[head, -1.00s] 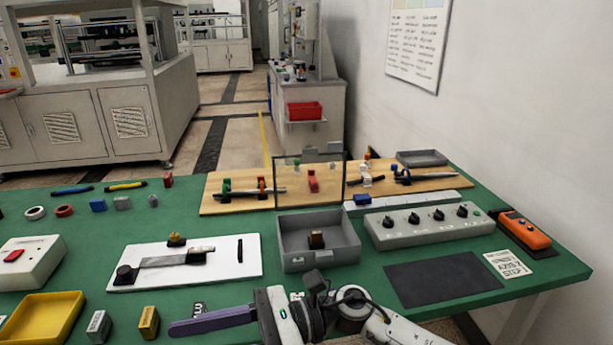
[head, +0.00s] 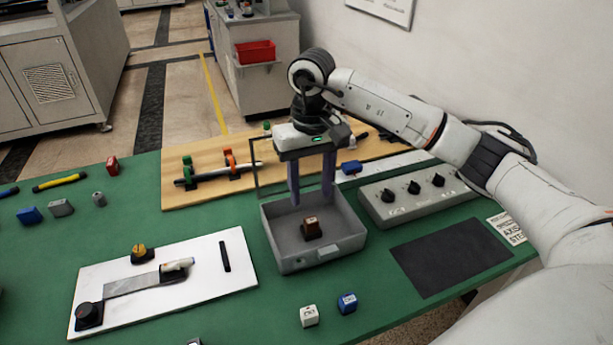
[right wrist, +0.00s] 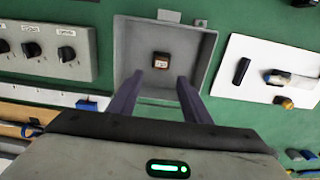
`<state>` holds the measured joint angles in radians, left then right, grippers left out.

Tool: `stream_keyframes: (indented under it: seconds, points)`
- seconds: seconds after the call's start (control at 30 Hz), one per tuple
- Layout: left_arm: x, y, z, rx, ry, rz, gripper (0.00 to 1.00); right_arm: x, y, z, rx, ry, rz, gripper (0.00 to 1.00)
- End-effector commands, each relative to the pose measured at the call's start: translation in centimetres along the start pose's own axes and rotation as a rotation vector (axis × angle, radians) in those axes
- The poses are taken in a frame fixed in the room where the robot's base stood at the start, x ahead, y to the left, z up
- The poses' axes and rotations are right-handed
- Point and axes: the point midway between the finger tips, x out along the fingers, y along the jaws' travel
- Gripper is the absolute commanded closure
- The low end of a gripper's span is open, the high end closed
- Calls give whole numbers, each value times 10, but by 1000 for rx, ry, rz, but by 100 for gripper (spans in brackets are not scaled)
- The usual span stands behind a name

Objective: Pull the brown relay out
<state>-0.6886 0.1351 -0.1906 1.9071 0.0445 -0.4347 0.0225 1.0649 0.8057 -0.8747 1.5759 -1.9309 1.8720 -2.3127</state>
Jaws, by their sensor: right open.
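The brown relay (head: 311,227) sits inside the grey open box (head: 334,258), near the middle of its floor. It also shows in the right wrist view (right wrist: 161,60), beyond the fingertips. My right gripper (head: 311,199) points down above the back part of the box, its two purple fingers apart with nothing between them. In the right wrist view the open fingers (right wrist: 155,84) stand short of the relay and do not touch it. My left gripper is not in view.
A grey knob panel (head: 418,198) stands right of the box, with a dark mat (head: 452,257) in front. A white board (head: 165,310) with a lever lies left. A clear framed panel (head: 268,165) rises behind the box. White (head: 309,316) and blue (head: 347,303) blocks lie in front.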

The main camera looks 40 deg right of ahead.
Motion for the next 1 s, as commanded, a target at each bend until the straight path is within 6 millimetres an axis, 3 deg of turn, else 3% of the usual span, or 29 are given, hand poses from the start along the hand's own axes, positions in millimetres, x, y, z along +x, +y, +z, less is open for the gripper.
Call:
stream_keyframes:
  seconds: [0.4, 0.6, 0.87, 1.0]
  points:
    - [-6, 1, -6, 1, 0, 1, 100, 69, -1, 1, 1, -3, -2, 56]
    - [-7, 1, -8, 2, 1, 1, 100, 81, -2, 1, 0, -1, -3, 56]
    - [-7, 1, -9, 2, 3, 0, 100, 83, -2, 0, 0, 0, -3, 56]
    - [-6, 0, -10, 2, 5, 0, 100, 82, -2, 0, 0, 0, -4, 78]
